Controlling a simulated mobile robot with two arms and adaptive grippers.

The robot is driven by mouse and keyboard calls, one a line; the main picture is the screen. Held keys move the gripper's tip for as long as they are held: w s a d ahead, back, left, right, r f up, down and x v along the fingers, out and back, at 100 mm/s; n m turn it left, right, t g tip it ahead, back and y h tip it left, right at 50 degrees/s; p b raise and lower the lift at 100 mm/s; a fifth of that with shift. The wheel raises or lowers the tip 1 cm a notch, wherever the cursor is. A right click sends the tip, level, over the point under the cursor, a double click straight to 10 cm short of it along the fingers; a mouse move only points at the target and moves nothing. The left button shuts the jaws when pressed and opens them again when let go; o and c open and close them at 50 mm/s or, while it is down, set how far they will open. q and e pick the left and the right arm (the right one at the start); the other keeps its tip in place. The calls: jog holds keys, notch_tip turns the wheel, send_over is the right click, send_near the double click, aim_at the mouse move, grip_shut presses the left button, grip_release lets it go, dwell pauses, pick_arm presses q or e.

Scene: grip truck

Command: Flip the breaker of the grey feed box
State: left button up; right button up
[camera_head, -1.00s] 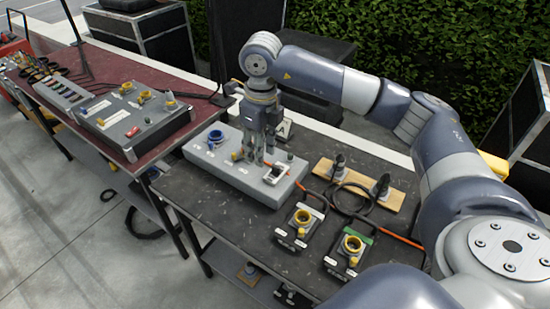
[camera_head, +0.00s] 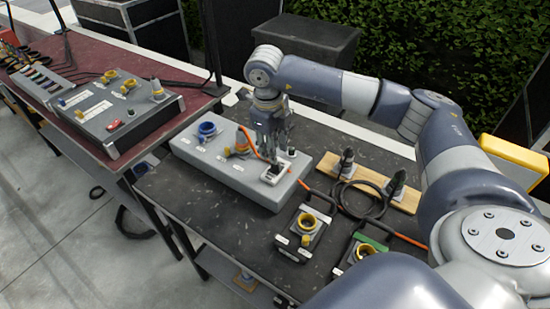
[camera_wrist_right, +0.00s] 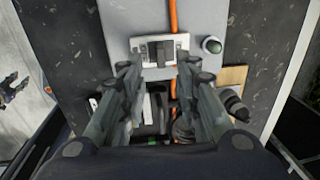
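The grey feed box (camera_head: 215,176) lies on the dark table, with a blue socket (camera_head: 207,130) at its left and an orange-cabled plug in its middle. Its breaker (camera_head: 275,172), a dark switch in a white plate, is near the right end; it also shows in the right wrist view (camera_wrist_right: 160,50). My right gripper (camera_head: 272,160) points down just over the breaker. In the wrist view its two fingers (camera_wrist_right: 156,70) are apart, one toward each side of the plate, with nothing between them. Whether they touch it I cannot tell.
A small dark knob (camera_wrist_right: 212,45) sits right of the breaker. Two portable socket boxes (camera_head: 303,230) stand in front. A wooden board (camera_head: 372,182) with two black plugs and coiled cable lies right. Another grey box (camera_head: 118,112) is on the red table.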

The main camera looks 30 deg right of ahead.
jog(key=f, duration=0.4)
jog(key=f+p, duration=0.1)
jog(key=f, duration=0.1)
jog(key=shift+w+d, duration=0.15)
jog(key=shift+d, duration=0.2)
